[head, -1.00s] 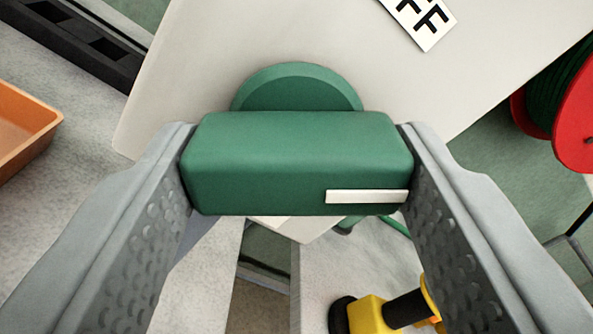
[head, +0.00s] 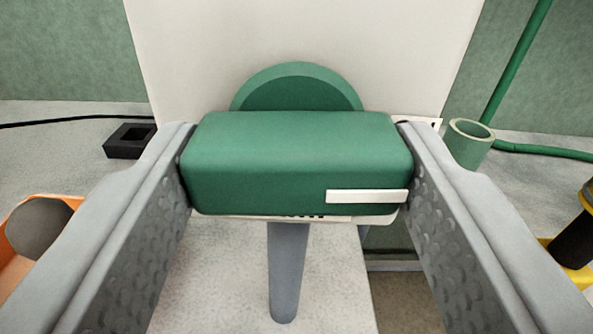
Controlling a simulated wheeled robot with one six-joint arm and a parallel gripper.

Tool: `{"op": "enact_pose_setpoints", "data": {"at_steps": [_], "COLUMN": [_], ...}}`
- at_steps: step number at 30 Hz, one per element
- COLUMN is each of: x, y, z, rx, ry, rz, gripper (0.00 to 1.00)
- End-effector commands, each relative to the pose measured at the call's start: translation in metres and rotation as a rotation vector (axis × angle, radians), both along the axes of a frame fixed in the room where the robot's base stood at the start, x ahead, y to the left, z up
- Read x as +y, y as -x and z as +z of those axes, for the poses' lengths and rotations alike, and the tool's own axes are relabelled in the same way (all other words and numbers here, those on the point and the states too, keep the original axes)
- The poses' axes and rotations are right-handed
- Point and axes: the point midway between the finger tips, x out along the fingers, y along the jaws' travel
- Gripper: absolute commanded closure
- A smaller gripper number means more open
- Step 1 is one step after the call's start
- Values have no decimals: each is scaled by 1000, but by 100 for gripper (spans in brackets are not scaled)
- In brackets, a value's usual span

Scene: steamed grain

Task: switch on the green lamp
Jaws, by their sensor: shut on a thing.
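My gripper (head: 296,165) is shut on a green knob (head: 295,150), with one finger against each end of its bar. The bar lies level in the picture, with a white mark (head: 367,196) at its lower right. The knob's round green base (head: 295,80) shows behind it, against a pale panel (head: 300,30). Part of a label with dark print shows under the bar, mostly hidden. Another label edge (head: 432,122) peeks out beside the right finger. I cannot make out a green lamp for certain.
A grey post (head: 288,275) stands below the panel. An orange tray (head: 20,210) with a dark round thing is at left, near a small black block (head: 130,140). A green open cylinder (head: 470,142) and green hose (head: 545,150) are at right, above a yellow and black thing (head: 575,245).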

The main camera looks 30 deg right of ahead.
Motion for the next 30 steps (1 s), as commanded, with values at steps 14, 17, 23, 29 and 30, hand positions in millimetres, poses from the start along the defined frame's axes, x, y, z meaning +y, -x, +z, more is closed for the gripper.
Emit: {"op": "enact_pose_setpoints", "data": {"at_steps": [14, 17, 23, 29, 30], "x": [0, 0, 0, 0, 0], "y": [0, 0, 0, 0, 0], "z": [-1, -1, -1, 0, 0], "rx": [-38, -38, -38, -37, -37], "ry": [-64, -64, -64, -63, -63], "rz": [0, 0, 0, 0, 0], "gripper": [68, 68, 30, 24, 24]}}
